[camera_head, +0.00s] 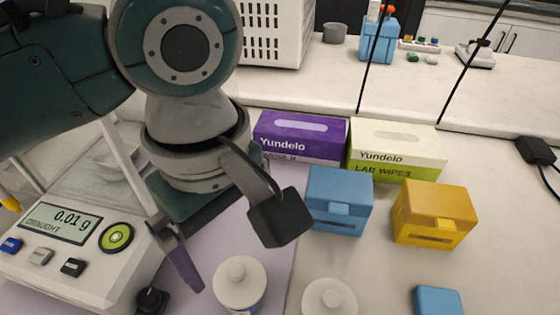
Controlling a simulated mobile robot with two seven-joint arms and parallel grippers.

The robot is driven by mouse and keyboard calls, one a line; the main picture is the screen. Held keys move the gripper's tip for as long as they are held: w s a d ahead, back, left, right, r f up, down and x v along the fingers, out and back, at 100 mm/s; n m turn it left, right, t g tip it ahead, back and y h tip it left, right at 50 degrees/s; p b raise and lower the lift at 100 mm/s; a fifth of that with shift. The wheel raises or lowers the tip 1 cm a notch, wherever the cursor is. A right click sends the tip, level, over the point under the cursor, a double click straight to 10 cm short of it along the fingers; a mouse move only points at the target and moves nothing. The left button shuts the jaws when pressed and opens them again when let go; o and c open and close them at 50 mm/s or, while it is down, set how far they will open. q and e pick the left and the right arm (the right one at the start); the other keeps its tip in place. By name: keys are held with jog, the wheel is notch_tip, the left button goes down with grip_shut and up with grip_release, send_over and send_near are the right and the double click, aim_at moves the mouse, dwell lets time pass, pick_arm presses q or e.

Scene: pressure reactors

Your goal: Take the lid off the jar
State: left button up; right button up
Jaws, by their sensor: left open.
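A jar (240,284) with a round white lid and a small knob stands at the bottom centre, on the pale purple mat. The lid is on it, and a little of its body with a blue label shows below. A second round white lid with a knob (329,299) shows to its right, cut off by the bottom edge. My left gripper (222,262) is open and points down just behind and above the first jar. My right gripper is not in view.
A balance (85,250) reading 0.01 g stands at left. A blue box (340,198) and a yellow box (433,213) stand right of my gripper, with purple (299,135) and green-white (396,149) Yundelo boxes behind. A blue item (437,300) lies lower right. The right bench is mostly clear.

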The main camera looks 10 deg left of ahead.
aim_at(236, 270)
pick_arm(q)
notch_tip(236, 270, down, 2)
jog(key=shift+s+a+f, duration=0.1)
jog(key=shift+s+a, duration=0.05)
jog(key=f, duration=0.1)
jog(key=f+b, duration=0.1)
jog(key=f, duration=0.3)
jog(key=shift+w+f, duration=0.1)
jog(key=shift+w, duration=0.15)
jog(key=c, duration=1)
jog(key=shift+c, duration=0.2)
